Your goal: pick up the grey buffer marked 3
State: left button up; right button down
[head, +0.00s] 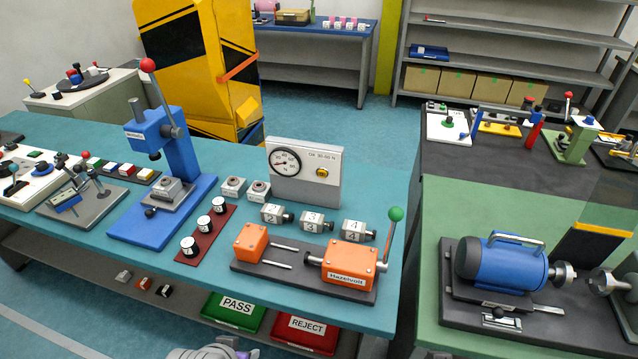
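The grey buffer marked 3 (312,220) lies on the teal bench, a small grey block with a dark round end at its right. It is the middle one of three alike. The buffer marked 2 (273,213) is to its left and the buffer marked 4 (353,230) to its right, with small gaps between them. Neither of my grippers can be made out. Only a pale grey rounded part, which seems to be mine, shows at the bottom edge.
An orange fixture (348,266) with rods and a green-knobbed lever (394,226) stands in front of the buffers. A gauge box (304,172) stands behind. A blue press (170,160) and a dark red strip (192,250) with white-topped cylinders are to the left.

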aim_at(308, 221)
jog(key=k+u, duration=0.1)
jog(key=u, duration=0.85)
jog(key=i+l+u, duration=0.1)
jog(key=u, duration=0.3)
jog(key=i+l+u, duration=0.1)
jog(key=l+u, duration=0.25)
jog(key=l, duration=0.1)
jog(key=i, duration=0.05)
